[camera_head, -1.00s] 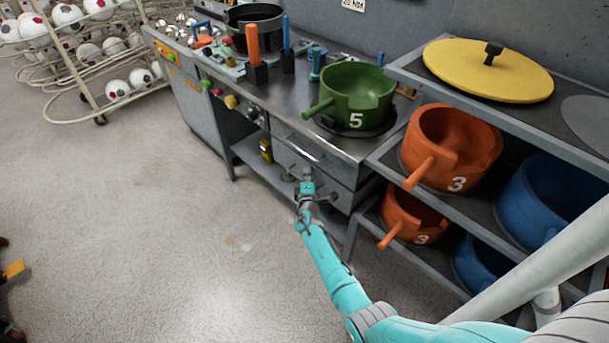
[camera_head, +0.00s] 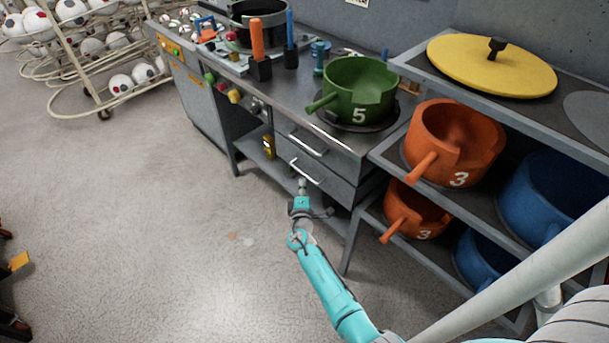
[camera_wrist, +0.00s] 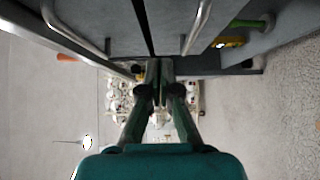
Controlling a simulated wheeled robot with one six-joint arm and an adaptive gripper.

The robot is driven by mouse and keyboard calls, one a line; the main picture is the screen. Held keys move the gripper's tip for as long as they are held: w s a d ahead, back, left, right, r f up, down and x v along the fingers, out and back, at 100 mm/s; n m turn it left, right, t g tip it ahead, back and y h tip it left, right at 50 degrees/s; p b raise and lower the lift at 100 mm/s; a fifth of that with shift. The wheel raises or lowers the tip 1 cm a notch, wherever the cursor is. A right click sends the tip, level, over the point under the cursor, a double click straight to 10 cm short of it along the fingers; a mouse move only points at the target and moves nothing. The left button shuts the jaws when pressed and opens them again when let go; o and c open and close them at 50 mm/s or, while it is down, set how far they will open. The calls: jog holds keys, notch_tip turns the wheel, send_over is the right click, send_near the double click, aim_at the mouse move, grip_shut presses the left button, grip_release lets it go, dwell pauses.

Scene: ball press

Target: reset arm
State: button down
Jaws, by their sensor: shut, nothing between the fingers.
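My gripper (camera_head: 302,186) is at the end of my teal arm, in front of the drawers of the workbench and low in the head view. In the wrist view my gripper (camera_wrist: 159,68) has its two dark fingers brought together with nothing between them. The drawer front (camera_head: 312,172) with its metal handle (camera_head: 306,172) is close behind the gripper. In the wrist view two drawer handles (camera_wrist: 197,27) show at the top, near the fingertips. Whether the gripper touches the drawer front cannot be told.
A green pot marked 5 (camera_head: 360,90) sits on the workbench. Orange pots (camera_head: 455,140) and blue pots (camera_head: 560,195) stand on the shelf unit at right, with a yellow lid (camera_head: 492,68) on top. Ball racks (camera_head: 95,60) stand at the back left.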

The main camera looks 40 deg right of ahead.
jog(key=shift+v, duration=2.1)
jog(key=s+a+f+m+y, duration=0.1)
jog(key=s+a+f+y, duration=0.1)
jog(key=s+a+f, duration=0.3)
jog(key=s+a+f+y, duration=0.2)
jog(key=s+a, duration=0.1)
jog(key=s, duration=0.5)
jog(key=s+a+r+m+y, duration=0.1)
jog(key=s+a+y, duration=0.1)
jog(key=s+a, duration=0.4)
jog(key=s+a+m+y, duration=0.15)
jog(key=s+a, duration=0.25)
jog(key=s, duration=0.4)
jog(key=s+a+r+m+y, duration=0.2)
jog(key=s+a+r+m, duration=0.1)
jog(key=s+r, duration=0.6)
jog(key=s+a+r+m+t+y, duration=0.1)
jog(key=s+a+r+m+y, duration=0.1)
jog(key=s+r, duration=0.7)
notch_tip(320, 180, up, 7)
jog(key=shift+a+f+m+t+y, duration=0.15)
jog(key=shift+a+m+t+y, duration=0.25)
jog(key=shift+a, duration=0.6)
